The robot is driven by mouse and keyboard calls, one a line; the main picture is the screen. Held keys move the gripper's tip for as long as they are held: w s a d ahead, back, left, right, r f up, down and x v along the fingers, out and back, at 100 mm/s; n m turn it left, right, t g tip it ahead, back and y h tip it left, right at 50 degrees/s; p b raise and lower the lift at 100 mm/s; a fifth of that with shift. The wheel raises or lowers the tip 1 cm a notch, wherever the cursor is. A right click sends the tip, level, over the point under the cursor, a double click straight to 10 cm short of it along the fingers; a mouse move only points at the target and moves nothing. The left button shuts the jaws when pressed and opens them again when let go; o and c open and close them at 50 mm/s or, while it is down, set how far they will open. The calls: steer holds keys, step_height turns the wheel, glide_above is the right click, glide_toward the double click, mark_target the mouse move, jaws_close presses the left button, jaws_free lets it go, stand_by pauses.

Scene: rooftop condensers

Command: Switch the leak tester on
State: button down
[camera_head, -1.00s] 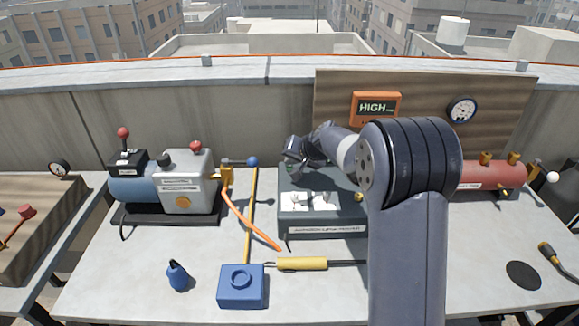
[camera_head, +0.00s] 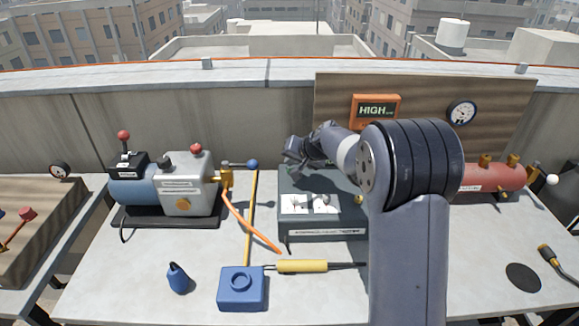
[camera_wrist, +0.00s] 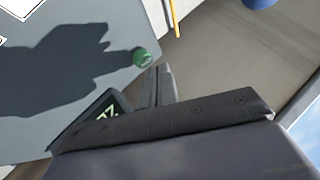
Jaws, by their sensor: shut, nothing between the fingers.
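A grey box (camera_head: 322,220) with two white switch plates on top stands in the middle of the bench; its front label is too small to read, so I cannot tell for sure that it is the leak tester. In the wrist view the grey surface (camera_wrist: 75,75) carries a green round button (camera_wrist: 143,58) near its edge. My gripper (camera_head: 291,158) is above the back left of the box. In the wrist view its shut, empty fingers (camera_wrist: 158,80) lie close to the button; I cannot tell if they touch it.
A pump (camera_head: 183,185) stands at left, with an orange hose and yellow rod beside it. A red cylinder (camera_head: 490,177) is at right. An orange display (camera_head: 376,109) reads HIGH.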

steer(key=shift+r, duration=0.3)
steer(key=shift+r+p, duration=1.7)
steer(key=shift+r, duration=0.8)
